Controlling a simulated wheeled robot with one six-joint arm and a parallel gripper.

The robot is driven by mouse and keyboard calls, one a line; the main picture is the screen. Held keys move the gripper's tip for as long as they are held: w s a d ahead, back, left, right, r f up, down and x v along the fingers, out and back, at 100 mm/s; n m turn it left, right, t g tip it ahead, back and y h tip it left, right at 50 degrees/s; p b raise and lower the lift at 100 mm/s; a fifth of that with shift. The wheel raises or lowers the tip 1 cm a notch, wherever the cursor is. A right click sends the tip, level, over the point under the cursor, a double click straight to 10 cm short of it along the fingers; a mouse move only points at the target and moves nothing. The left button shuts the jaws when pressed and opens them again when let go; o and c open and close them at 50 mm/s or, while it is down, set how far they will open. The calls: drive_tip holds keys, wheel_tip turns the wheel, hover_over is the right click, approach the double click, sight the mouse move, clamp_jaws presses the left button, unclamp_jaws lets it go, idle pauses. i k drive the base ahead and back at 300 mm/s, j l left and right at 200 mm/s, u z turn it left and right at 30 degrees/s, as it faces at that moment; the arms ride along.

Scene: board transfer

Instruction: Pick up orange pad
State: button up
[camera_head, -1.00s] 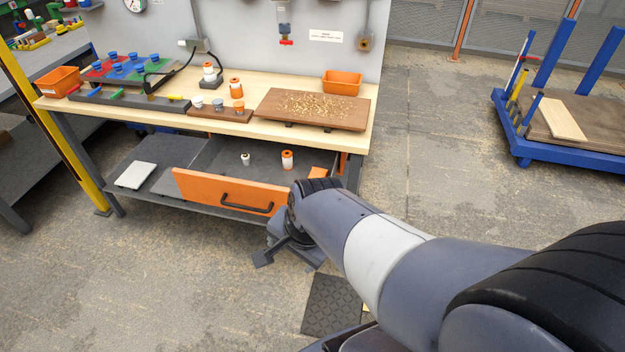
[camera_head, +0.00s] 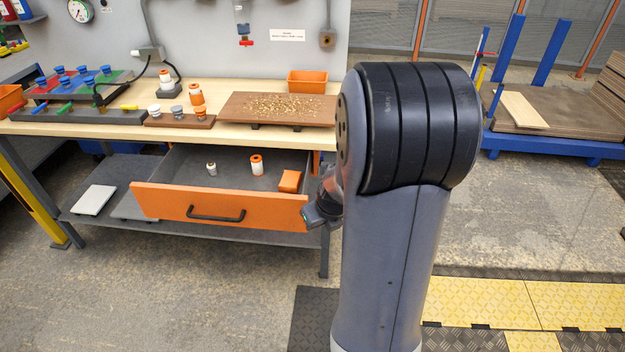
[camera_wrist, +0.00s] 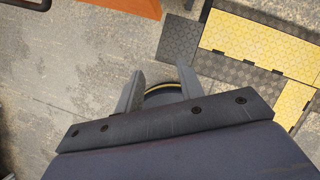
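The orange pad (camera_head: 290,181), a small orange block, lies inside the open drawer (camera_head: 210,204) at its right end, close behind the orange drawer front. My gripper (camera_head: 318,213) is partly hidden by my arm in the head view. It is outside the drawer, just right of the drawer front and close to the pad in the picture. In the wrist view my gripper (camera_wrist: 159,88) has its two fingers apart with only floor showing between them. The pad cannot be made out in the wrist view; the orange drawer front (camera_wrist: 130,7) shows at its top edge.
A white-and-orange bottle (camera_head: 257,165) and a small white-and-grey bottle (camera_head: 211,168) stand in the drawer. The workbench top (camera_head: 225,133) above holds a brown board (camera_head: 240,106) with chips. A blue cart (camera_head: 560,146) stands right. Floor in front of the drawer is clear.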

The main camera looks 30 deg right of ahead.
sight(290, 182)
drive_tip(key=i+j+z, duration=0.25)
drive_tip(key=z, duration=0.15)
drive_tip(key=i+j+z, duration=0.25)
drive_tip(key=z, duration=0.15)
drive_tip(key=i+j+z, duration=0.15)
drive_tip(key=j+z, duration=0.2)
drive_tip(key=i+j, duration=0.15)
drive_tip(key=j, duration=0.3)
drive_tip(key=i+j, duration=0.1)
drive_tip(key=j, duration=0.35)
drive_tip(key=z, duration=0.05)
